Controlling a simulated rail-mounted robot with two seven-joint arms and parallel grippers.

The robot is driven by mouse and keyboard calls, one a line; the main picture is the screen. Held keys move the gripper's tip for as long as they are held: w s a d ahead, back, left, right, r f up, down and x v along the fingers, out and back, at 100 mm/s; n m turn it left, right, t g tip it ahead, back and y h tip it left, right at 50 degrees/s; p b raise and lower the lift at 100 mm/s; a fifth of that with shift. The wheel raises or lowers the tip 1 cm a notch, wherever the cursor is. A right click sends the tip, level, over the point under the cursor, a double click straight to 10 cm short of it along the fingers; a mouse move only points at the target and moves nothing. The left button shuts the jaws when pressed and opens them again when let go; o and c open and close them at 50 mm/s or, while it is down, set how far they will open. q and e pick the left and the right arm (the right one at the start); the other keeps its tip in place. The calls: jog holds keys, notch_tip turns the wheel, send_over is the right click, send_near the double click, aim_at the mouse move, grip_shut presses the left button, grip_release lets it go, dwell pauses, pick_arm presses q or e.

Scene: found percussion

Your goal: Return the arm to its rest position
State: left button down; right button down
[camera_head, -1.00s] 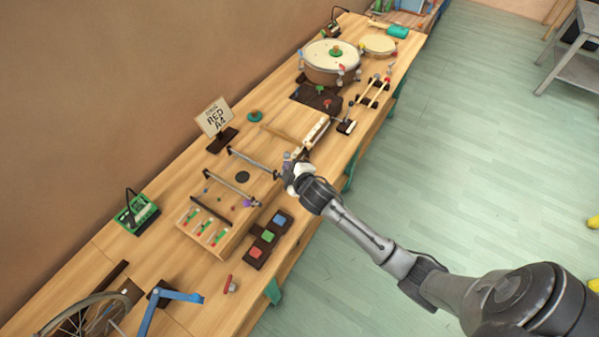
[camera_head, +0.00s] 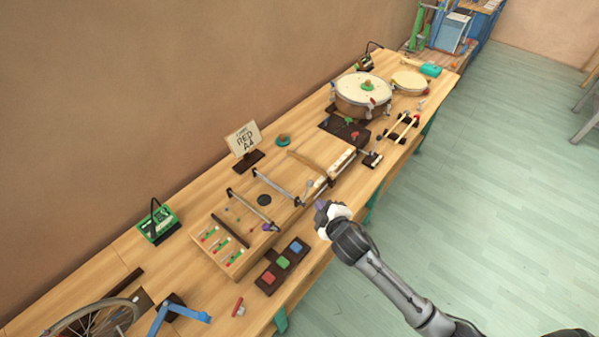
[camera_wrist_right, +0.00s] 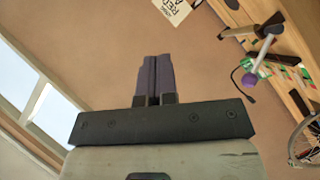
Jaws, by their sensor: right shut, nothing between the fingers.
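My right gripper (camera_head: 322,204) is at the table's front edge in the head view, beside the wooden instrument with two bars. Its arm comes in from the lower right. In the right wrist view the dark fingers of the right gripper (camera_wrist_right: 154,75) are pressed together with nothing between them. They point toward the bare wall. My left gripper is in neither view.
The long wooden table (camera_head: 195,298) holds a wooden box with sliders (camera_head: 236,259), a pad block with coloured squares (camera_head: 267,278), a drum (camera_head: 362,90), a sign (camera_head: 243,139) and a bicycle wheel (camera_head: 100,318).

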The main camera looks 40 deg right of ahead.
jog(key=s+a+f+m+g+y, duration=0.1)
jog(key=s+a+f+m+g, duration=0.2)
jog(key=s, duration=0.6)
jog(key=s+a+f+m+g+y, duration=0.15)
jog(key=s+a+g, duration=0.3)
jog(key=s, duration=0.45)
jog(key=s+a+f+m+g+y, duration=0.1)
jog(key=s+a+m+g, duration=0.3)
jog(key=s, duration=0.6)
notch_tip(320, 180, up, 20)
jog(key=n+t+p, duration=0.1)
jog(key=p, duration=2)
jog(key=shift+s+a+r+n, duration=0.15)
jog(key=shift+a+r+n, duration=0.1)
jog(key=shift+n, duration=0.1)
